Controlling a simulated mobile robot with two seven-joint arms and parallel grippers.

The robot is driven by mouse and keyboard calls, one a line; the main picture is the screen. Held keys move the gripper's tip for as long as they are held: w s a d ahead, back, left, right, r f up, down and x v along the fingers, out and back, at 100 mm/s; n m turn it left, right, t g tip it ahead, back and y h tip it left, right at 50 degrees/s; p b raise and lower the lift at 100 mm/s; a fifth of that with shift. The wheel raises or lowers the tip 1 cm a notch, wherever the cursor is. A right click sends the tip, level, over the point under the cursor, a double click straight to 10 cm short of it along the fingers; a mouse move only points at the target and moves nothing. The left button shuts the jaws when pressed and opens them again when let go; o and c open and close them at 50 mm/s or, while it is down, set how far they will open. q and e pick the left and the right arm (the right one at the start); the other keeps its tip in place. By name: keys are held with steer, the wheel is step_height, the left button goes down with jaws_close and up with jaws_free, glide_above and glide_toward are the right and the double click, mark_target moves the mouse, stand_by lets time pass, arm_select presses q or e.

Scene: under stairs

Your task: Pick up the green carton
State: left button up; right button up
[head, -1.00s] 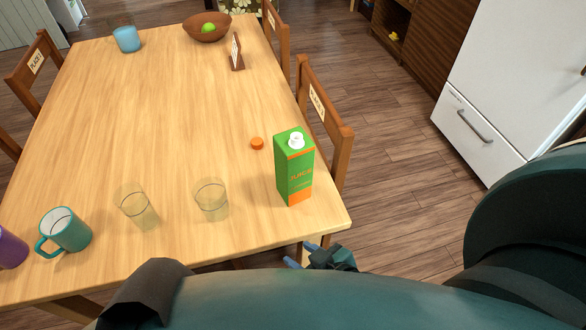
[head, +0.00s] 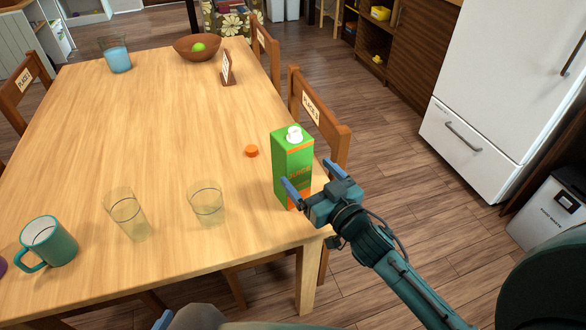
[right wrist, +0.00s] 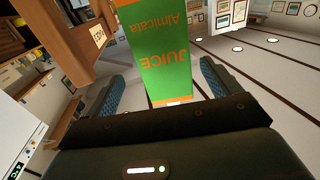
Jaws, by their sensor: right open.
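The green carton (head: 289,148) stands upright near the table's right front corner, with orange lettering and a white spout on top. My right gripper (head: 311,177) is open at the carton's near right side, with one finger in front of it and one to its right. In the right wrist view the carton (right wrist: 158,50) appears upside down, between the two spread fingers (right wrist: 160,85). Whether a finger touches it I cannot tell. A blue tip at the bottom edge of the head view seems to be my left gripper (head: 162,320); its jaws are mostly hidden.
A chair (head: 318,115) stands close behind the carton. A bowl (head: 197,47) is far back.

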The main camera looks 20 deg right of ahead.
mark_target(292, 157)
steer(key=shift+a+x, duration=0.15)
steer(key=shift+x, duration=1.6)
steer(key=shift+a+x, duration=0.15)
steer(key=shift+x, duration=1.65)
steer(key=shift+s, duration=0.1)
steer(key=shift+c, duration=0.3)
steer(key=c, duration=1.7)
steer(key=shift+r, duration=0.25)
